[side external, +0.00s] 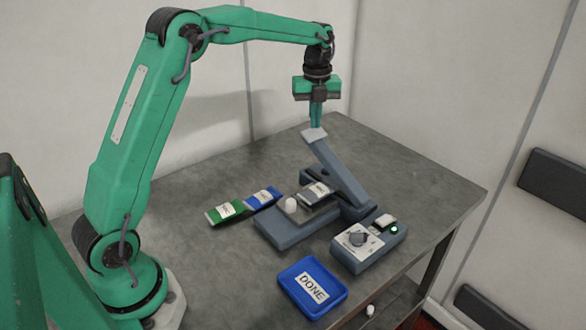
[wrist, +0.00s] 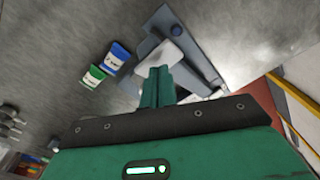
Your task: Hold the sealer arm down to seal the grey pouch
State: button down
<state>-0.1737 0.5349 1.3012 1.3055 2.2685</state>
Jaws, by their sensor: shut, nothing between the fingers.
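The sealer arm (side external: 340,175) is a blue-grey bar that stands tilted up over the sealer base (side external: 288,228), with a pale pad (side external: 314,135) at its raised end. My gripper (side external: 317,122) is shut and empty, pointing down just above that pad; I cannot tell if it touches. The grey pouch (side external: 314,194) lies on the sealer beneath the raised arm, with a white label, beside a small white knob-like piece (side external: 291,204). In the wrist view my gripper (wrist: 157,72) covers part of the sealer, and the pale pad (wrist: 160,45) shows beyond the fingertips.
A green pouch (side external: 226,211) and a blue pouch (side external: 263,197) lie left of the sealer. A control box (side external: 362,248) with a dial and a lit green light stands to its right. A blue DONE tray (side external: 312,288) is in front. The back of the table is clear.

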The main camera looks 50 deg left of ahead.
aim_at(315, 133)
jog(key=shift+f, duration=2)
jog(key=shift+a+f, duration=0.2)
jog(key=shift+f, duration=0.45)
jog(key=shift+a+f, duration=0.2)
jog(key=shift+f, duration=0.4)
jog(key=shift+a+f, duration=0.1)
jog(key=shift+f, duration=0.2)
dwell(0.5)
jog(key=shift+a+f, duration=0.1)
jog(key=shift+f, duration=0.55)
jog(key=shift+a+f, duration=0.1)
jog(key=shift+f, duration=0.5)
dwell(2.7)
